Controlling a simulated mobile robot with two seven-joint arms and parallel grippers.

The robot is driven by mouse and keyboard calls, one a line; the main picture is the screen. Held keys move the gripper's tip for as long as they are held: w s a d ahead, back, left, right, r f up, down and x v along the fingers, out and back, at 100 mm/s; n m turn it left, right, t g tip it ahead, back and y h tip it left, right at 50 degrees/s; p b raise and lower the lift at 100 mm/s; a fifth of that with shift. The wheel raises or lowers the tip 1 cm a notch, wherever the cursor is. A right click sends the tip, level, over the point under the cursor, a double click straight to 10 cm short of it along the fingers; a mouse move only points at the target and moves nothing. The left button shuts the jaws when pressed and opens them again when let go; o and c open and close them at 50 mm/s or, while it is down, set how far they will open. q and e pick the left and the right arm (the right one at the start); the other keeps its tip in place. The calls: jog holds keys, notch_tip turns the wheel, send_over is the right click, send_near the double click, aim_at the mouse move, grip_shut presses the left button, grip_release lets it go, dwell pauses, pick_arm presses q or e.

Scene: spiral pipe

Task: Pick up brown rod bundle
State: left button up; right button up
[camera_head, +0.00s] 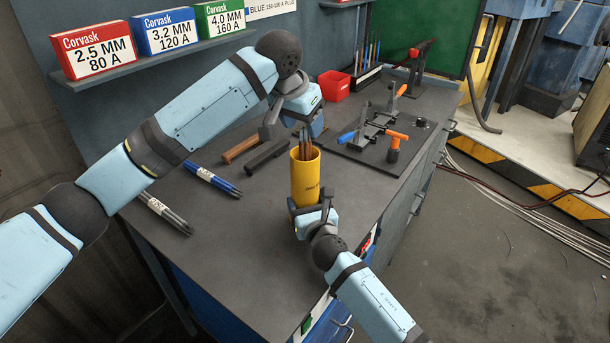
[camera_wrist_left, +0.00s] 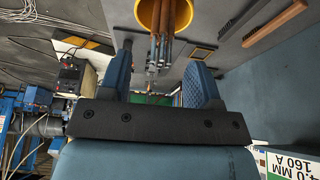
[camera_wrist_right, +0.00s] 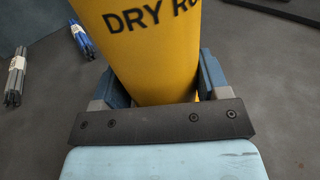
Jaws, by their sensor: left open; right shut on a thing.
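The brown rod bundle (camera_head: 305,150) stands upright in a yellow canister (camera_head: 305,181), its tops sticking out of the mouth. My left gripper (camera_head: 294,130) is open just above and beside the rod tops. In the left wrist view the rods (camera_wrist_left: 168,38) reach from the canister mouth (camera_wrist_left: 180,8) into the space between the spread fingers (camera_wrist_left: 162,72). My right gripper (camera_head: 315,205) is shut on the lower part of the canister. In the right wrist view the canister (camera_wrist_right: 150,45), with dark lettering, fills the gap between the fingers; its base is hidden.
Blue-wrapped rods (camera_head: 212,181) and grey rods (camera_head: 164,212) lie on the bench left of the canister. A clamp fixture plate (camera_head: 375,147) stands right, and a red bin (camera_head: 334,86) at the back. The front-left bench is clear.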

pick_arm(q)
jog(key=x, duration=0.4)
jog(key=shift+f, duration=0.3)
jog(key=c, duration=1)
notch_tip(320, 180, up, 28)
jog(key=shift+f, duration=2.45)
